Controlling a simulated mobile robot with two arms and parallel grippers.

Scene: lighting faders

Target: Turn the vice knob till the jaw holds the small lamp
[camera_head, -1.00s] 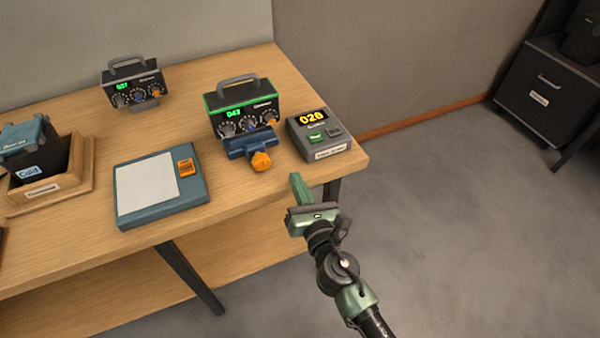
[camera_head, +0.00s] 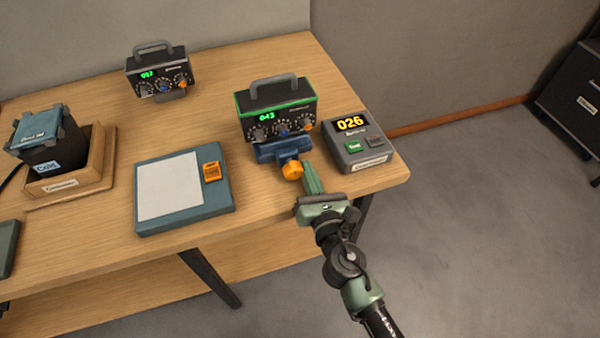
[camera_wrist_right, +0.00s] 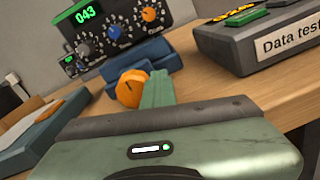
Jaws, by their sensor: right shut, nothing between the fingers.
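The orange vice knob (camera_head: 292,170) sits on the front of a blue vice (camera_head: 275,149) near the table's front edge. It also shows in the wrist view (camera_wrist_right: 130,88). A black device with a green frame (camera_head: 275,106), reading 043, stands at the vice. I cannot make out a thing that is clearly a small lamp. My right gripper (camera_head: 308,166) is shut and empty, its green fingers together just right of the knob. In the wrist view the fingertips (camera_wrist_right: 158,86) overlap the knob's right edge; I cannot tell whether they touch. My left gripper is not in view.
A grey box (camera_head: 358,144) reading 026 stands right of the vice, near the table corner. A teal pad (camera_head: 145,228) with an orange piece (camera_head: 211,171) lies to the left. A second device (camera_head: 160,76) stands behind. A wooden tray (camera_head: 107,160) holds a dark bin.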

